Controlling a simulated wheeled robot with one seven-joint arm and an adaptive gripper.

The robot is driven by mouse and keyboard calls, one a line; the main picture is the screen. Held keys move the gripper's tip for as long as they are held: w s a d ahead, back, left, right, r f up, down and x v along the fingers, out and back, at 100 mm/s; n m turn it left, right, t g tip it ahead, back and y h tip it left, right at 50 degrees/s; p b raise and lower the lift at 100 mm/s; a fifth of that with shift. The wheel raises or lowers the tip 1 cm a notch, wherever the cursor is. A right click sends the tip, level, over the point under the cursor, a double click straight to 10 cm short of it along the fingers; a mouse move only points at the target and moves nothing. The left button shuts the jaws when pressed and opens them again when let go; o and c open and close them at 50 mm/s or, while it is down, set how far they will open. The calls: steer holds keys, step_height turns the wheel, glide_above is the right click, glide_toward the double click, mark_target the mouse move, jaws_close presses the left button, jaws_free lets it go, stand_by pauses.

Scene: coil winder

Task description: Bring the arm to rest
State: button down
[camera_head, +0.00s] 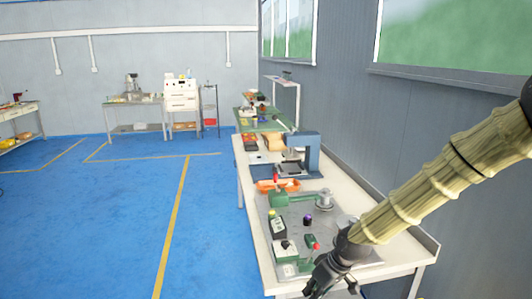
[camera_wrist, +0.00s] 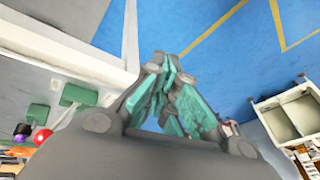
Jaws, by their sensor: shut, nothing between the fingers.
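My arm reaches in from the right side of the head view, in a yellowish ribbed sleeve, and slants down to the left. My gripper (camera_head: 322,283) hangs at the near end of the workbench (camera_head: 375,219), by its front edge. In the wrist view my gripper (camera_wrist: 168,68) has its teal-padded fingers together, with nothing between them. The fingers point out over the blue floor beside the bench edge. The gripper appears clear of the bench items, though its exact height above the bench cannot be told.
On the bench stand a green coil winder (camera_head: 280,198), a dark box (camera_head: 278,228), a purple-topped spool (camera_head: 307,219), a red-knobbed device (camera_head: 311,243), an orange tray (camera_head: 277,185) and a blue press (camera_head: 313,150). The blue floor (camera_head: 120,220) at left is open. A grey wall (camera_head: 420,110) runs along the right.

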steer(key=s+f+m+g+h, duration=0.1)
steer(key=s+f+m, duration=0.3)
steer(key=s+f, duration=1.35)
steer(key=s+d+f+m+h, duration=0.1)
steer(key=s+d+f, duration=0.3)
steer(key=s, duration=0.6)
steer(key=s+d+f+m+h, duration=0.2)
steer(key=s+d+f, duration=0.2)
steer(key=s, duration=0.5)
steer(key=shift+s+d+f, duration=0.35)
steer(key=shift+d+f, duration=0.05)
steer(key=shift+d, duration=0.3)
